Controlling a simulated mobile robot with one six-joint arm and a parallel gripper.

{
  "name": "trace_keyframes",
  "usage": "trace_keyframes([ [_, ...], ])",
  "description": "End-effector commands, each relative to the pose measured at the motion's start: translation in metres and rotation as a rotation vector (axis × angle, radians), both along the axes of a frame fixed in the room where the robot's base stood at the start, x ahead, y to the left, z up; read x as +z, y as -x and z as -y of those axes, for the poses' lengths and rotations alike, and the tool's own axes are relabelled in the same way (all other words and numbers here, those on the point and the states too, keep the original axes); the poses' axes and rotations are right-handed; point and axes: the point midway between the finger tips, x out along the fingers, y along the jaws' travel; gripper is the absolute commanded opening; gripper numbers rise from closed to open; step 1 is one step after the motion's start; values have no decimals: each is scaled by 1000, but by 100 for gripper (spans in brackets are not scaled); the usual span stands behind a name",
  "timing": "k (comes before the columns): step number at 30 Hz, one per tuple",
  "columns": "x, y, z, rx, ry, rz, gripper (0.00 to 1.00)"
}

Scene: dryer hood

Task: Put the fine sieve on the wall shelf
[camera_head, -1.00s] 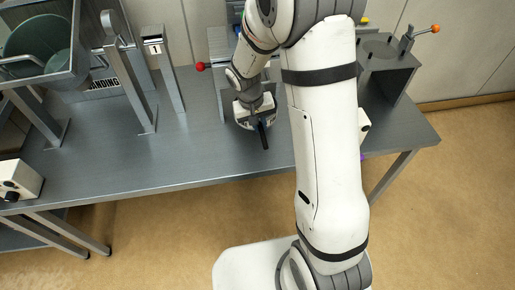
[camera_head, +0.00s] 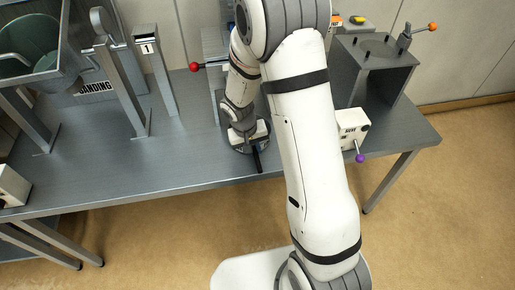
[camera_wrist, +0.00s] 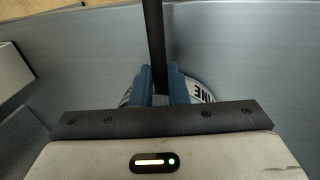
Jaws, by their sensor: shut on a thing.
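The fine sieve is held by my gripper (camera_wrist: 161,90). Its black handle (camera_wrist: 154,35) runs up between the blue fingers in the wrist view, and part of a white label ending in "INE" (camera_wrist: 196,92) shows behind them. In the head view my gripper (camera_head: 248,135) is low over the front part of the bench. The sieve's dark handle (camera_head: 257,160) points toward the bench's front edge, and its round body is mostly hidden under the gripper. I cannot tell whether it touches the bench. I cannot make out the wall shelf in these views.
The grey bench (camera_head: 190,160) is clear left of the gripper. A post marked 1 (camera_head: 155,70) and a hopper with a green bowl (camera_head: 30,40) stand at left. A red-knobbed lever (camera_head: 194,67) is behind. A white box with a purple knob (camera_head: 351,128) and a metal stand (camera_head: 375,50) are right.

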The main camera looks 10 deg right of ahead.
Motion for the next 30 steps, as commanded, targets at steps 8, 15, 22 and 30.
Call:
trace_keyframes([
  [8,-5,-1,-1,-1,-1,2,0],
  [15,-6,0,-1,0,-1,1,25],
  [22,-6,0,-1,0,-1,1,36],
  [30,3,-1,-3,2,-1,4,36],
])
